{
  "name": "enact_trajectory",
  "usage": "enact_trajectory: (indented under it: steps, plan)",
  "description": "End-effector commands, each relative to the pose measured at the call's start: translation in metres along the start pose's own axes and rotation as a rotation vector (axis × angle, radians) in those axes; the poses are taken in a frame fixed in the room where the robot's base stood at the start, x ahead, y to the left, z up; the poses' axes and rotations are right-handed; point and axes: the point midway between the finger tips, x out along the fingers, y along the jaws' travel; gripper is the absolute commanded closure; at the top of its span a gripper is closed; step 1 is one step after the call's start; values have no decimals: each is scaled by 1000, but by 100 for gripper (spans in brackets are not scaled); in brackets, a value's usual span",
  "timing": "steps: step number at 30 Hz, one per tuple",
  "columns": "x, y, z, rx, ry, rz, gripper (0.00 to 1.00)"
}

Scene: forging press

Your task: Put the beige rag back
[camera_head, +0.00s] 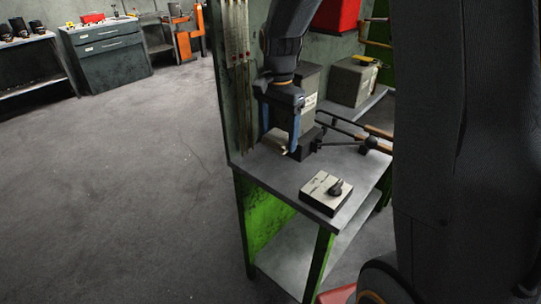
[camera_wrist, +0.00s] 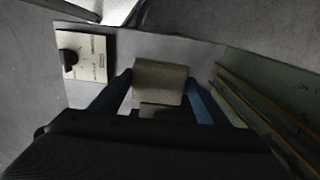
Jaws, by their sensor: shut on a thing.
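The beige rag (camera_wrist: 160,82) shows in the wrist view as a folded, block-like piece between the two blue fingers of my gripper (camera_wrist: 158,92). My gripper is shut on it. In the head view, my gripper (camera_head: 280,137) points down over the far left part of the grey table top (camera_head: 262,167). The rag (camera_head: 275,138) is mostly hidden there behind the fingers. I cannot tell whether it touches the table.
A beige control box (camera_head: 318,188) with a black knob sits near the table's front edge. A dark clamp-like part (camera_head: 308,143) with rods stands right of my gripper. A green wall panel with upright rods (camera_head: 236,50) borders the table's left side. Open floor lies left.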

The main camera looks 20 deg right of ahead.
Motion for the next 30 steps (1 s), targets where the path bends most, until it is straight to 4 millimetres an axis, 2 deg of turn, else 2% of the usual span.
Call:
enact_trajectory:
  steps: [2,9,17,22,25,30]
  plan:
    - [3,0,0,0,-1,1,53]
    - [41,2,0,2,-3,4,53]
    - [66,2,0,2,-2,2,53]
    - [90,2,0,0,-2,3,53]
    - [98,1,1,-1,-1,1,53]
    - [100,0,0,-1,0,0,53]
